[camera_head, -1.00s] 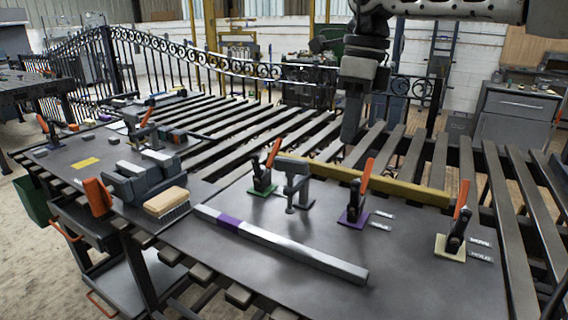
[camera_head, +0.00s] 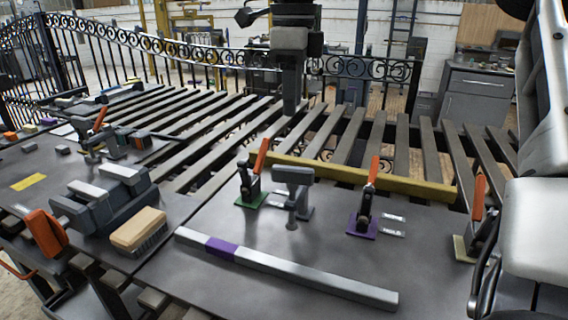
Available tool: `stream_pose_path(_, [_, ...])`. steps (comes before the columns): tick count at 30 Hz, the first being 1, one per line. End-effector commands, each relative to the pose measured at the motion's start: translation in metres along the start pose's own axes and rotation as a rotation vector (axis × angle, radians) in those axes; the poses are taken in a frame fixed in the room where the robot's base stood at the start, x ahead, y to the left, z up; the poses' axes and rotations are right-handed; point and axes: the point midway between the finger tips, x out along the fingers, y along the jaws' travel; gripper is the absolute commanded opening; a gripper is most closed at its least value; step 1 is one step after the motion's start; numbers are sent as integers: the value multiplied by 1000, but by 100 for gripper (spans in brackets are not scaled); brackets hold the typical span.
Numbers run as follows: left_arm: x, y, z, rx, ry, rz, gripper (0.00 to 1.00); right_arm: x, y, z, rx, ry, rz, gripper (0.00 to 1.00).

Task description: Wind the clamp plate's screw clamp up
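The screw clamp (camera_head: 293,178) is a grey C-shaped frame standing on the dark clamp plate (camera_head: 300,250). Its short vertical screw ends in a round foot low over the plate. My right gripper (camera_head: 291,107) points down at top centre, with a grey body and dark fingers. It looks to be above the slats behind the screw clamp, apart from it. Its fingers show as one dark column, so their opening cannot be told. Part of my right arm (camera_head: 545,230) fills the right edge. My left gripper is not in view.
Toggle clamps with orange handles stand on green (camera_head: 250,190), purple (camera_head: 365,210) and yellow (camera_head: 470,240) bases. A yellow bar (camera_head: 350,175) runs behind them. A pale bar with a purple band (camera_head: 285,268) lies in front. A brush (camera_head: 138,231) lies left.

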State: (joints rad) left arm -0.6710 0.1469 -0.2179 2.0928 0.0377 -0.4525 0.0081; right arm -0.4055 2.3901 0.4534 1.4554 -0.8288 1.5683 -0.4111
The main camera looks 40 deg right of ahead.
Motion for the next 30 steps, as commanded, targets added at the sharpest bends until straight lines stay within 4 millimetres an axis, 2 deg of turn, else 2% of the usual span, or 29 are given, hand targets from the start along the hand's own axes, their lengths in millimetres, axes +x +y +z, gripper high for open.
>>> stream_pose_path(9, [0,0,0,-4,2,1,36,70,1,-1,-1,3,5,38])
stream_pose_path(16, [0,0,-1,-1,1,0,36,114,1,-1,1,2,4,38])
stream_pose_path(22, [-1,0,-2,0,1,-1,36,135,1,0,1,2,2,38])
stream_pose_path(30, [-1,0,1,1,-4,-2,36,140,0,0,1,-1,0,38])
